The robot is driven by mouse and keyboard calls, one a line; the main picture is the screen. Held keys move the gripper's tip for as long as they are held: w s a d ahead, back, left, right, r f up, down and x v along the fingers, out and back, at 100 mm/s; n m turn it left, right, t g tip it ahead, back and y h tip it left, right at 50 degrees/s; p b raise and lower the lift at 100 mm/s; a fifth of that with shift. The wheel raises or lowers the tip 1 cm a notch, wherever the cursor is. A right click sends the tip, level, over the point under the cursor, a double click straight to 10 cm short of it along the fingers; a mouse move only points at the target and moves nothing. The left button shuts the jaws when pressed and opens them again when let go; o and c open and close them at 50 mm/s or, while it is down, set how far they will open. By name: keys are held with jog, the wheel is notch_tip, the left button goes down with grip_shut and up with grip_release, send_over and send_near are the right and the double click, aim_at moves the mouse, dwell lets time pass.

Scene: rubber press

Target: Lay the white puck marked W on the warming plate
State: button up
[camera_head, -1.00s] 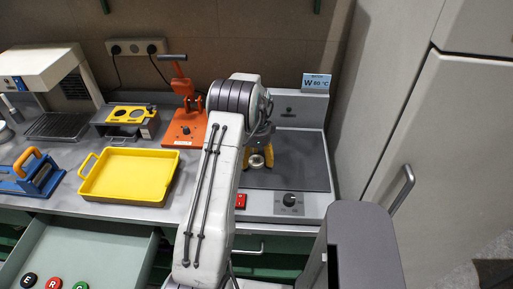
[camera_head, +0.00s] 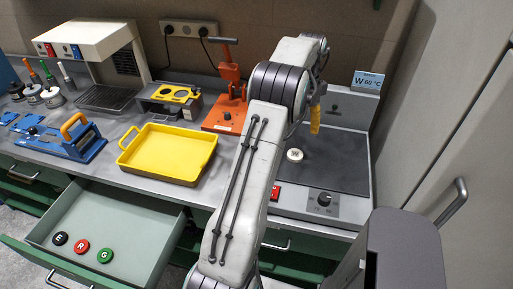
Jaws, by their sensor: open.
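The white puck marked W (camera_head: 295,155) lies on the dark top of the warming plate (camera_head: 342,164), near its left side. Its letter faces up. The plate has a grey frame, a knob at the front and a "W 60 °C" sign at the back. My gripper (camera_head: 315,118), with yellow fingers, is above the back part of the plate, behind and to the right of the puck and apart from it. It is open and empty. My arm hides the left edge of the plate and part of the gripper.
An open drawer (camera_head: 58,213) at the lower left holds pucks marked E, R and G. A yellow tray (camera_head: 210,158), an orange press (camera_head: 226,118) and a blue tool (camera_head: 75,147) stand left of my arm. A tall grey cabinet (camera_head: 445,120) stands close on the right.

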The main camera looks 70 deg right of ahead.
jog(key=w+a+r+n+h, duration=0.1)
jog(key=w+a+r+n, duration=0.2)
jog(key=w, duration=0.4)
jog(key=w+a+r+n, duration=0.3)
jog(key=w+a+r, duration=0.1)
jog(key=w, duration=0.4)
jog(key=w+a+r+n+t, duration=0.1)
jog(key=w+a+r+n, duration=0.3)
jog(key=w+a+n, duration=0.65)
jog(key=w+a+r+n+t+h, duration=0.1)
jog(key=w+a+n, duration=0.2)
jog(key=a, duration=1)
jog(key=s+a+f+n+t, duration=0.1)
jog(key=s+a+f+n, duration=0.1)
jog(key=s+a+n, duration=0.2)
jog(key=s+a+f+n+t+y, duration=0.1)
jog(key=s+a+n, duration=0.3)
jog(key=a+n, duration=0.6)
jog(key=a+f, duration=0.1)
jog(key=a, duration=0.5)
jog(key=shift+s+a+t+y, duration=0.25)
jog(key=shift+a+t+y, duration=0.05)
jog(key=shift+t, duration=0.1)
